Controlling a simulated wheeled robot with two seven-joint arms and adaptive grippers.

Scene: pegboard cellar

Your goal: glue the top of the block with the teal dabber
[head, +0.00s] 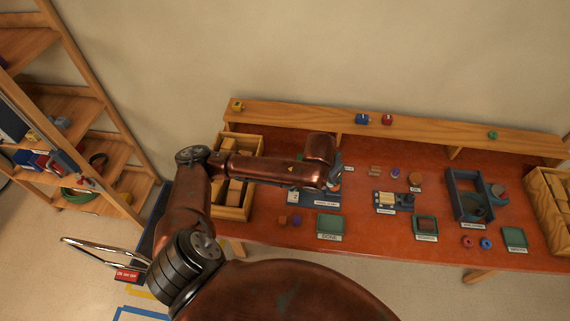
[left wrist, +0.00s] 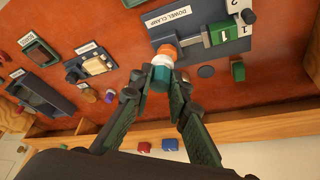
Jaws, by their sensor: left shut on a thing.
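My left gripper (left wrist: 159,82) is shut on the teal dabber (left wrist: 160,75), whose teal body sits between the fingertips in the left wrist view. A white band and an orange piece (left wrist: 167,51) show beyond it, against the edge of the dowel clamp (left wrist: 177,32). I cannot tell whether the orange piece is the dabber's tip or a block, or whether they touch. In the head view the clamp (head: 327,197) is partly under my left arm, which mostly hides the gripper and dabber. My right gripper is not in view.
The red-brown bench (head: 370,226) holds labelled stations, including a green-topped pad (head: 330,224) and a blue-grey tray (head: 457,185). A raised wooden shelf (head: 285,114) runs along the back. Wooden crates (head: 252,145) stand at the left, with another (head: 533,188) at the right.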

